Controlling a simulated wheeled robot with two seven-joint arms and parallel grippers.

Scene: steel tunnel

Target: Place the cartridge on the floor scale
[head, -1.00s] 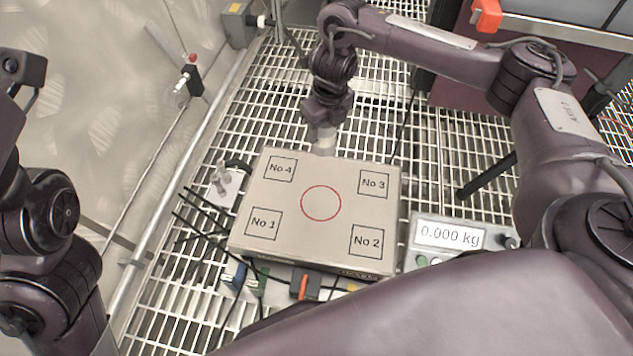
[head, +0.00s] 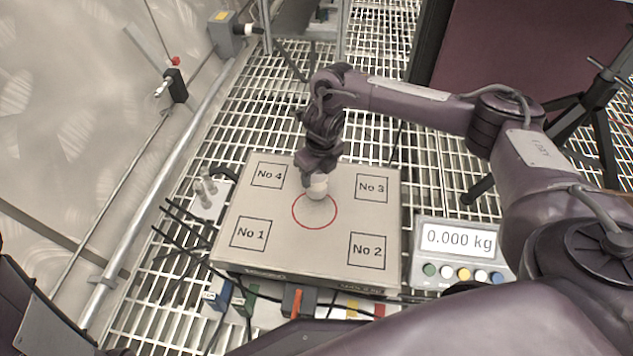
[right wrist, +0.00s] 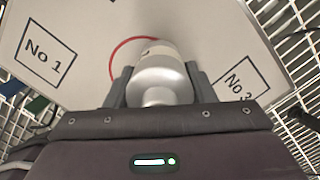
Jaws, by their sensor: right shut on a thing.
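The cartridge (head: 318,187) is a small pale, silvery cylinder. It also shows in the right wrist view (right wrist: 157,75), between the two dark fingers. My right gripper (head: 316,178) is shut on it, over the far part of the red circle on the scale plate. I cannot tell whether the cartridge touches the plate. The floor scale (head: 285,240) is a flat beige square plate with a red circle in the middle and marked squares No 1 to No 4. Its display (head: 458,240) reads 0.000 kg. My left gripper is not in view.
Cables and connectors (head: 230,298) run along the plate's left and near edges. Coloured buttons (head: 462,274) sit under the display. Steel grating (head: 285,100) surrounds the scale. A pipe (head: 165,190) runs along the left wall. The near half of the plate is clear.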

